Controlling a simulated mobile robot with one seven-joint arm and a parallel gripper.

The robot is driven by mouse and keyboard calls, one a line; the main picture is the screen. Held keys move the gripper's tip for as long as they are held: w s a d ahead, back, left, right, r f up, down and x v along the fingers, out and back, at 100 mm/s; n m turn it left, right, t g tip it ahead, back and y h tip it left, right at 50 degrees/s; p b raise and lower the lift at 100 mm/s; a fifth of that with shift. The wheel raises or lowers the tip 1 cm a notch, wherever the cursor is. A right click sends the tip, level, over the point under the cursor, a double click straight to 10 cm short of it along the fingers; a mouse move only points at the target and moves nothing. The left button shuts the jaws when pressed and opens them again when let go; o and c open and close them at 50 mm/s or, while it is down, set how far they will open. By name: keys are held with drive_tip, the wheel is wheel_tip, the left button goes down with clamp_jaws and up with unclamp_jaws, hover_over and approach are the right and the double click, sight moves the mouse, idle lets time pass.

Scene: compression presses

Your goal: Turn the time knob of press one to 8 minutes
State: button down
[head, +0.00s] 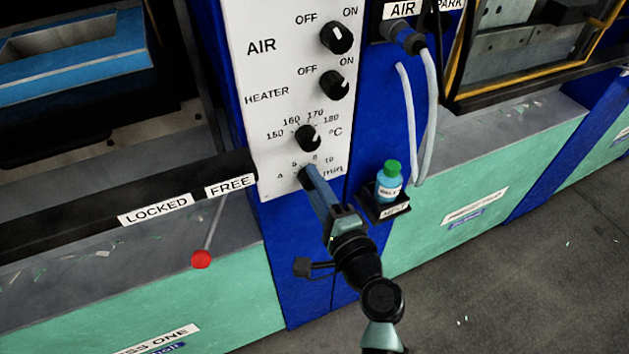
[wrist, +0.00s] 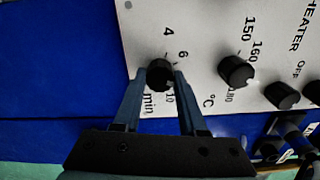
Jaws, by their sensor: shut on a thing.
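The time knob (wrist: 160,74) is a small black round knob on the white control panel, at the bottom of the knob column. Printed minute numbers such as 4, 6 and 10 and the word "min" surround it. My gripper (wrist: 161,78) is shut on the knob, one finger on each side of it, in the wrist view. In the head view my gripper (head: 309,172) reaches up to the panel and largely covers the knob. I cannot make out the knob's pointer mark. The press one nameplate (head: 157,340) is at the lower left.
Above are the °C knob (head: 307,138), the heater switch (head: 334,85) and the air switch (head: 336,37). A blue bottle with a green cap (head: 390,181) stands on a small black shelf to the right. A red-ended lever (head: 202,259) hangs at the left.

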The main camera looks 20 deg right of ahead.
drive_tip(key=shift+f+m, duration=0.1)
drive_tip(key=shift+m, duration=0.6)
drive_tip(key=shift+c, duration=2.3)
unclamp_jaws()
drive_tip(key=s+b, duration=0.1)
drive_tip(key=s, duration=1.2)
drive_tip(key=shift+d+b, duration=0.25)
drive_tip(key=shift+b, duration=0.1)
